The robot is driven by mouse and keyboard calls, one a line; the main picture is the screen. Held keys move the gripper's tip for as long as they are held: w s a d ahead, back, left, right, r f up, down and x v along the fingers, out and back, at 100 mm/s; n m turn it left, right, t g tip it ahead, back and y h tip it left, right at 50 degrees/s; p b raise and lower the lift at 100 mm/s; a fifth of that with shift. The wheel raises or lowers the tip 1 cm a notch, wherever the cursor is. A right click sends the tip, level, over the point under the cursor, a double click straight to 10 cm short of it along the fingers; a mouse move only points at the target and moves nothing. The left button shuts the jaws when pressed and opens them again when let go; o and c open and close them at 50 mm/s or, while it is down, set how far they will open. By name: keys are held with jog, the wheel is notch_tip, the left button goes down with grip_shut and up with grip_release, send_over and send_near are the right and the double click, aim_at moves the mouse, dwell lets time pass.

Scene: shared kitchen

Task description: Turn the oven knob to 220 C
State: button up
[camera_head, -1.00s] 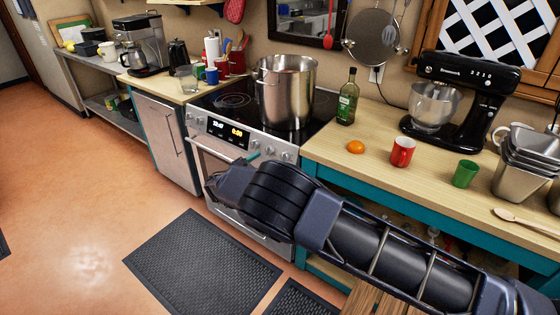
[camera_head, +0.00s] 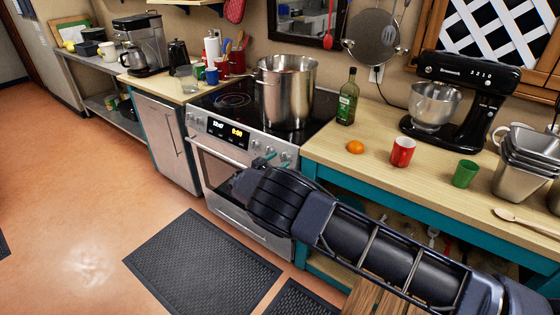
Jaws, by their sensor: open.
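The stainless oven (camera_head: 217,172) stands left of the wooden counter, with its control panel facing me. Its display (camera_head: 228,131) glows with white and yellow digits, too small to read surely. Silver knobs sit at both sides of the display; one right-hand knob (camera_head: 286,156) shows. The fingers are open. My wrist hides much of the fingers and the oven's right front. I cannot tell whether the fingers touch or surround a knob, nor read any knob setting.
A large steel pot (camera_head: 286,95) stands on the black cooktop. On the right counter (camera_head: 330,148) are a green bottle (camera_head: 347,100), an orange (camera_head: 355,147), a red mug (camera_head: 402,152) and a green cup (camera_head: 465,174). A dark mat (camera_head: 200,265) lies on the floor.

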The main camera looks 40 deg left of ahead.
jog(key=shift+w+d, duration=0.1)
jog(key=shift+w, duration=0.55)
jog(key=c, duration=1)
